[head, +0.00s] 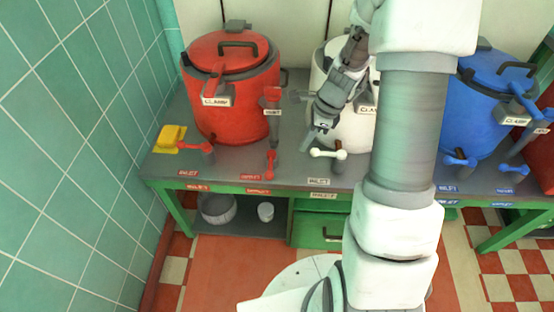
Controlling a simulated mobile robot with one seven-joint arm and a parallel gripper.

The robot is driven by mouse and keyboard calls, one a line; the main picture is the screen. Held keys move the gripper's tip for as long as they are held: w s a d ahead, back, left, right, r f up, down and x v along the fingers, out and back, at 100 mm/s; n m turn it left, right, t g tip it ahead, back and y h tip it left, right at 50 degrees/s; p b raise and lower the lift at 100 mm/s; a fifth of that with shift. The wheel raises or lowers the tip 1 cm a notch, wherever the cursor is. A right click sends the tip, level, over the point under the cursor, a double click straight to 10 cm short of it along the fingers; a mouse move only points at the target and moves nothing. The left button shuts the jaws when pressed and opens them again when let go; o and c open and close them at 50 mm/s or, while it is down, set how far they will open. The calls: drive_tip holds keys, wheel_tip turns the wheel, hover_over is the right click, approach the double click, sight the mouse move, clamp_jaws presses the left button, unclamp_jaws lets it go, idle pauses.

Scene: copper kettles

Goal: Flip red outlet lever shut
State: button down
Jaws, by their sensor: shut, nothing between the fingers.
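The red kettle (233,95) stands at the left of the bench with its lid down. The red outlet lever (271,163) is at its front right, above a red label that seems to read outlet; its handle points toward the front edge of the bench. The red inlet lever (194,147) is at the front left, its handle lying sideways. My gripper (308,137) is shut and empty, to the right of and above the red outlet lever, apart from it. It is in front of the white kettle (345,128), near the white lever (327,153).
My arm hides part of the white kettle and bench. A blue kettle (487,110) with blue levers stands at right. A yellow object (170,138) lies at the bench's left end. Pots (217,208) sit on the lower shelf. The green-tiled wall (80,120) bounds the left side.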

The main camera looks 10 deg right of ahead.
sight(270, 164)
drive_tip(key=shift+f, duration=0.1)
drive_tip(key=b+x, duration=0.3)
drive_tip(key=x, duration=0.6)
drive_tip(key=shift+f, duration=0.25)
drive_tip(key=a, duration=0.1)
drive_tip(key=a+b, duration=0.1)
drive_tip(key=w+a+f, duration=0.1)
drive_tip(key=shift+w+a+f, duration=0.1)
drive_tip(key=shift+w+a, duration=0.1)
drive_tip(key=shift+a, duration=0.3)
